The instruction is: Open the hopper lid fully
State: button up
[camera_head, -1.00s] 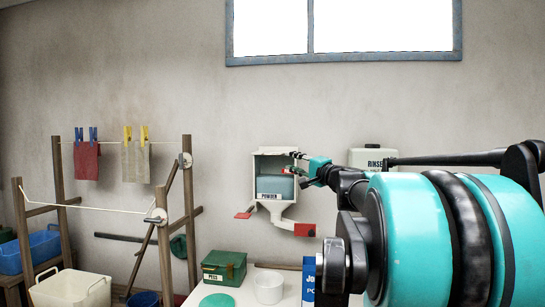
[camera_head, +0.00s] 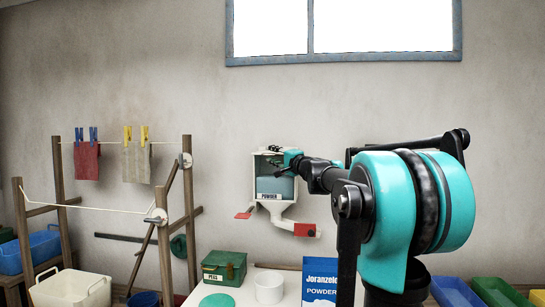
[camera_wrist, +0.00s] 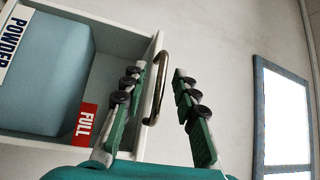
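The hopper (camera_head: 259,170) is a pale wall box labelled POWDER with a blue mass inside. The wrist view shows its white wall (camera_wrist: 120,48), the blue mass (camera_wrist: 50,72) and a red FULL label (camera_wrist: 86,122). A brass handle (camera_wrist: 159,85) is at the white panel's edge; I take that panel to be the lid, but its angle is unclear. My gripper (camera_wrist: 156,76) is open, with one green finger on each side of the handle. I cannot tell whether either finger touches it. In the head view my gripper (camera_head: 284,158) covers the hopper's upper right.
Below the hopper are chutes with red ends (camera_head: 305,230). A green PEGS box (camera_head: 224,267), a white tub (camera_head: 269,287) and a blue powder carton (camera_head: 320,282) stand beneath. A drying rack (camera_head: 165,240) is left. A window (camera_head: 345,58) is above.

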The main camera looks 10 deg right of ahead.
jog(key=shift+c, duration=0.2)
grip_shut()
jog(key=shift+r, duration=0.15)
